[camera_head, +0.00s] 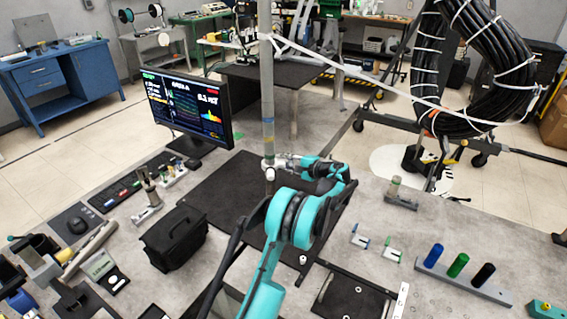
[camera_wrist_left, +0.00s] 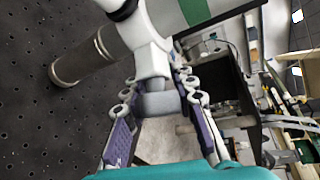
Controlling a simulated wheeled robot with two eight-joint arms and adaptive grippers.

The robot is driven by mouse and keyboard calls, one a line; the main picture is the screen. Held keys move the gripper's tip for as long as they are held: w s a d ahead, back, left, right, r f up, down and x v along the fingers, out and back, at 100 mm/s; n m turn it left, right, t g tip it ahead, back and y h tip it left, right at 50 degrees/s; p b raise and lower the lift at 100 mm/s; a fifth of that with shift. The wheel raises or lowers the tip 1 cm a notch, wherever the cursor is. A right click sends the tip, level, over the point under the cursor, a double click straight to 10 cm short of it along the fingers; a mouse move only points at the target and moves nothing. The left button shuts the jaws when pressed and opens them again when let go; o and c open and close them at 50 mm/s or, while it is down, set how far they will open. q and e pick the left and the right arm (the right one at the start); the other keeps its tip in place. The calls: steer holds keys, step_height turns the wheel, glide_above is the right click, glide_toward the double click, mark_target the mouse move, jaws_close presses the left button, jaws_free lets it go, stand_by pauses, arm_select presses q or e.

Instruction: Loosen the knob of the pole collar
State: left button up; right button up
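The pole (camera_head: 267,100) stands upright on the table, with blue and yellow-green bands. A light-coloured pole collar (camera_head: 268,163) sits around its lower part. In the left wrist view the white collar (camera_wrist_left: 150,58) clasps the pole (camera_wrist_left: 85,62), and its grey knob (camera_wrist_left: 160,103) points toward my camera. My left gripper (camera_head: 284,162) reaches the collar from the right. The knob is too small to make out in the head view. My right gripper is not in view.
A black mat (camera_head: 225,195) lies under the pole. A monitor (camera_head: 188,105) stands behind left, a black case (camera_head: 175,238) front left. At right are a small clamp (camera_head: 400,193) and a rack of coloured cylinders (camera_head: 465,280). A cable coil (camera_head: 490,60) hangs behind.

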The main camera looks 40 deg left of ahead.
arm_select(q)
jaws_close()
steer(key=shift+r+n+y+b, duration=0.1)
steer(key=shift+n+y+b, duration=0.7)
steer(key=shift+b, duration=0.15)
steer(key=shift+s+d+r+n+g+y+b, duration=0.15)
steer(key=shift+r+n+g+y+b, duration=0.7)
steer(key=shift+n, duration=1.4)
steer(key=shift+s+d+r+n+g+y+b, duration=0.2)
steer(key=shift+n+g+y+b, duration=0.9)
steer(key=shift+n+y+b, duration=0.85)
steer(key=shift+s+r+n+g+y+b, duration=0.1)
steer(key=shift+r+n+g+y+b, duration=0.8)
steer(key=shift+n, duration=1.6)
steer(key=shift+f, duration=0.3)
steer(key=o, duration=1.1)
jaws_free()
steer(key=shift+c, duration=0.2)
